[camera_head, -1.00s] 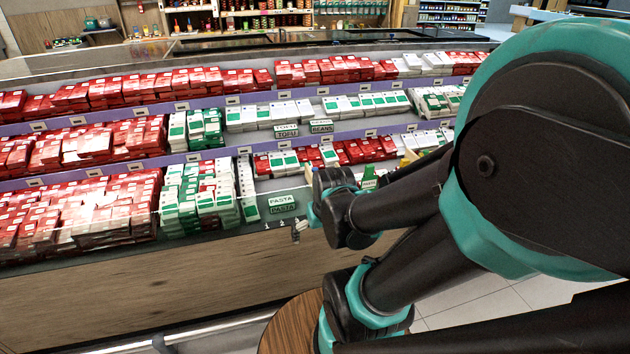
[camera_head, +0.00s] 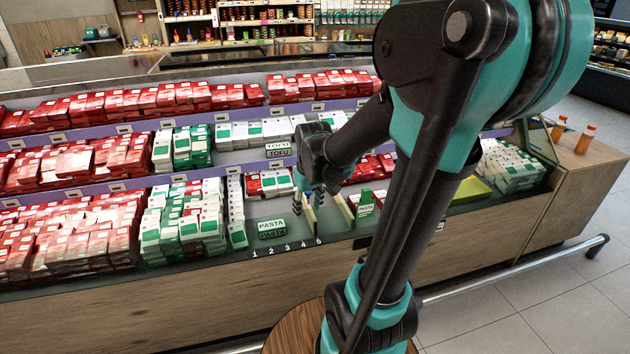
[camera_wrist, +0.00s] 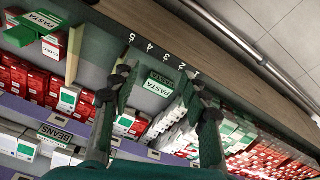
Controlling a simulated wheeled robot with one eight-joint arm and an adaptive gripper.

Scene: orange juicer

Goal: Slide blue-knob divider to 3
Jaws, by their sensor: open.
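A pale divider (camera_head: 311,216) stands in the lower shelf beside my gripper, its front end near marks 4 and 5. A blue knob cannot be made out. The number strip (camera_head: 286,247) runs 1 to 5 along the front edge; it also shows in the wrist view (camera_wrist: 163,57), with 5 at left. My gripper (camera_head: 309,199) is open, reaching down over the lower shelf.
Another pale divider (camera_head: 345,210) stands to the right, near a green PASTA tag (camera_head: 366,204). Red boxes (camera_head: 65,240) are stacked farther left. A metal rail (camera_head: 510,275) runs in front.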

